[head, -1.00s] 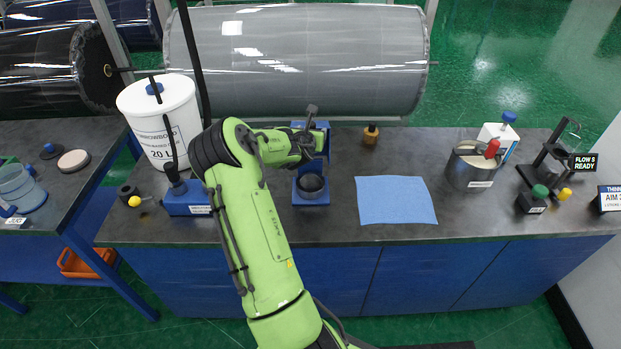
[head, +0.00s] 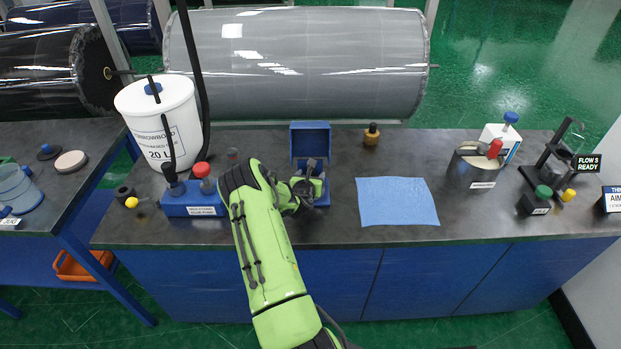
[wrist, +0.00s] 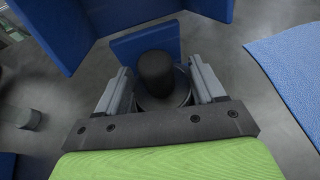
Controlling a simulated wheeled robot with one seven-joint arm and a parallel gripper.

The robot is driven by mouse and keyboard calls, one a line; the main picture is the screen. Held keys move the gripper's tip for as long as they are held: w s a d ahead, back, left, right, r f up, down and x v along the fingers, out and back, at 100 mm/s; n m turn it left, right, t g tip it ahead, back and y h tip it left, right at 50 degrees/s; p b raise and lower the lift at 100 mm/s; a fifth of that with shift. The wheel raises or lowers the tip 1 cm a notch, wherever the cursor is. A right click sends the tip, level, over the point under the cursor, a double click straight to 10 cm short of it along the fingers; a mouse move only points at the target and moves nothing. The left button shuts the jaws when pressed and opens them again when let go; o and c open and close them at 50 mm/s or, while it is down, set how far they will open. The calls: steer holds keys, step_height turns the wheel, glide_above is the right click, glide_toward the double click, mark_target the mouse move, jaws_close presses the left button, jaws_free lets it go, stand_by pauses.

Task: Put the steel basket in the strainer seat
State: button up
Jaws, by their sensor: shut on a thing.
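My gripper (head: 308,184) is low over the blue strainer stand (head: 311,140), whose open box-like back rises behind it. In the wrist view my gripper (wrist: 160,78) has its two fingers on either side of a black upright knob (wrist: 156,72). A round metal rim (wrist: 168,101) shows below the knob; I take these as the steel basket with its handle, held by my gripper. The seat, a dark round cup on the stand's foot, is covered by my gripper and the basket. I cannot tell whether the basket is inside the seat or just above it.
A blue mat (head: 397,201) lies just right of the stand. A blue block with a red knob (head: 202,170) stands left of my arm, before a white tub (head: 160,125). A small amber bottle (head: 371,134) is behind. A steel pot (head: 472,169) stands at the right.

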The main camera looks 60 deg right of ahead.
steer(key=o, duration=1.1)
